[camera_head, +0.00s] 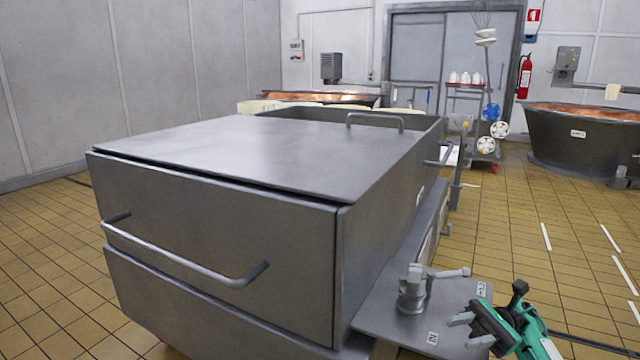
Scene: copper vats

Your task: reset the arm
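My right gripper (467,331) is at the bottom right, on a green and black arm (525,335) that comes in from the lower right edge. Its two grey fingers point left and are apart, with nothing seen between them. It is over or beside the right edge of a grey metal side plate (385,300), close to a metal valve fitting (412,292) that stands on that plate. The exact gap cannot be told. My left gripper and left arm are not in view.
A large grey metal vat (225,245) with a flat lid and bar handles fills the left and middle. A copper-lined vat (580,140), a wheeled rack (485,125) and a fire extinguisher (524,77) are behind. The tiled floor (530,220) on the right is clear.

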